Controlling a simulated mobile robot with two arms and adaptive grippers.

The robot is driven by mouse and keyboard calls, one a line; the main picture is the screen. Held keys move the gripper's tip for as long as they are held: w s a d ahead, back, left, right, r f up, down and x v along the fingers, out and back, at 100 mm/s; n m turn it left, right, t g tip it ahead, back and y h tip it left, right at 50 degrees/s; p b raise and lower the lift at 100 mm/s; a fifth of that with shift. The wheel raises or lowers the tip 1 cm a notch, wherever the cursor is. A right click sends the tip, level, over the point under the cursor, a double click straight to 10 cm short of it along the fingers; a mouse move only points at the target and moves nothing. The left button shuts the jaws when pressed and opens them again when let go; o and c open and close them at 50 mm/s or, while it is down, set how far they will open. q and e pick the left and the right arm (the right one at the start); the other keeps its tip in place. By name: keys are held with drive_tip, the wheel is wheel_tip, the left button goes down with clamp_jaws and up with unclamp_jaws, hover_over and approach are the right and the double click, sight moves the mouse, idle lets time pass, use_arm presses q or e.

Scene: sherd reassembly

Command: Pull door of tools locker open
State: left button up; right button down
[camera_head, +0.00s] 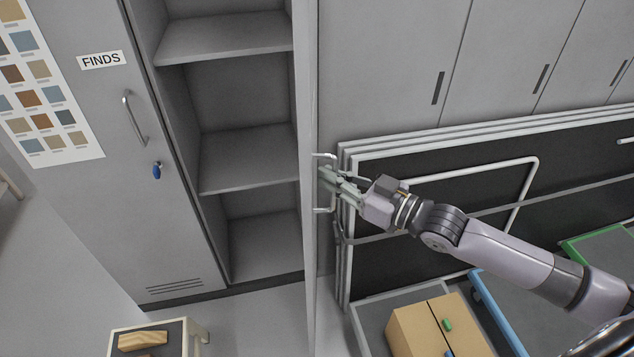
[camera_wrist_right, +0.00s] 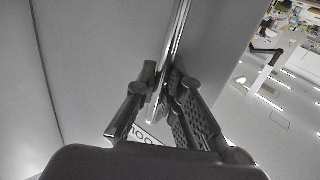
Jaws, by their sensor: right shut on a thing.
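The tools locker door (camera_head: 307,90) stands swung out from its locker and shows almost edge-on in the head view. Its handle (camera_head: 332,200) is a metal bar on the door's right-hand face. My right gripper (camera_head: 330,179) is shut on this handle. In the right wrist view the handle (camera_wrist_right: 180,35) runs between the fingers of my right gripper (camera_wrist_right: 160,88), beside the grey door face (camera_wrist_right: 95,50). Part of the door's label (camera_wrist_right: 146,136) shows behind the fingers. The open locker (camera_head: 245,160) has bare shelves. My left gripper is out of view.
The FINDS locker door (camera_head: 75,110) at left is shut, with a blue key (camera_head: 156,171) in it. Framed dark boards (camera_head: 440,240) lean behind my right arm. A cardboard box (camera_head: 420,325) and a small table (camera_head: 200,332) stand in front. Floor shows below the locker.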

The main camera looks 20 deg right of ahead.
drive_tip(key=shift+n+g+y, duration=0.7)
drive_tip(key=shift+y, duration=0.1)
drive_tip(key=shift+s+d+f+b, duration=0.1)
drive_tip(key=shift+s+d+b, duration=0.15)
drive_tip(key=shift+d+b, duration=0.6)
drive_tip(key=shift+s+d+b, duration=0.25)
drive_tip(key=shift+d+b, duration=0.05)
drive_tip(key=shift+d, duration=1.05)
drive_tip(key=c, duration=1.7)
unclamp_jaws()
drive_tip(key=shift+s+d, duration=0.1)
drive_tip(key=shift+d, duration=0.05)
drive_tip(key=v, duration=1.1)
drive_tip(key=shift+s+d, duration=0.3)
